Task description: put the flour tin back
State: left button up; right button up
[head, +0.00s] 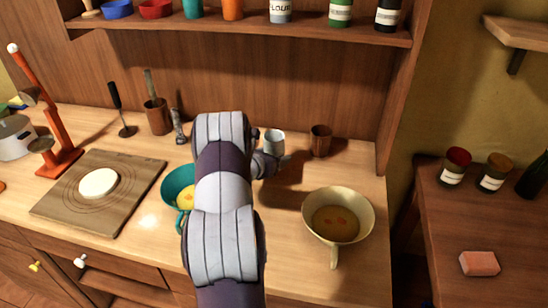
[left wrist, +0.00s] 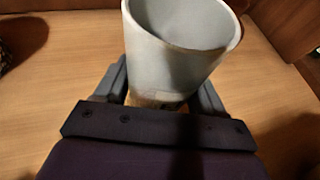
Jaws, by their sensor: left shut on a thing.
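The flour tin (head: 280,11), pale grey with a dark label reading "LOUR", stands on the wall shelf in the head view, its top cut off by the picture edge. My left gripper (head: 270,161) is over the counter and shut on a pale grey, open-topped cup (head: 274,142). In the left wrist view the cup (left wrist: 180,45) stands upright between the fingers of my left gripper (left wrist: 165,95). Its lower part is mostly hidden by the gripper, and I cannot tell whether it touches the counter. My right gripper is not in view.
The shelf (head: 240,33) holds bowls, cups and tins in a row. A brown cup (head: 321,140) stands right of the held cup. A cream pan (head: 338,214) is at the front right, and a teal bowl (head: 178,185) is partly behind my arm.

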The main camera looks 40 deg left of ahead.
pick_arm(q)
jog(key=shift+w+a+f, duration=0.1)
jog(key=shift+a+f, duration=0.1)
jog(key=shift+f, duration=0.55)
jog(key=shift+d+f+b, duration=0.1)
jog(key=shift+b, duration=0.25)
jog(key=o, duration=1.3)
jog(key=shift+s+r+p, duration=0.25)
jog(key=shift+r+p, duration=0.05)
jog(key=shift+p, duration=0.05)
jog(key=b+v, duration=0.1)
jog(key=v, duration=1)
jog(key=shift+s+d+r, duration=0.1)
jog(key=shift+s+d, duration=0.05)
jog(key=shift+s, duration=0.2)
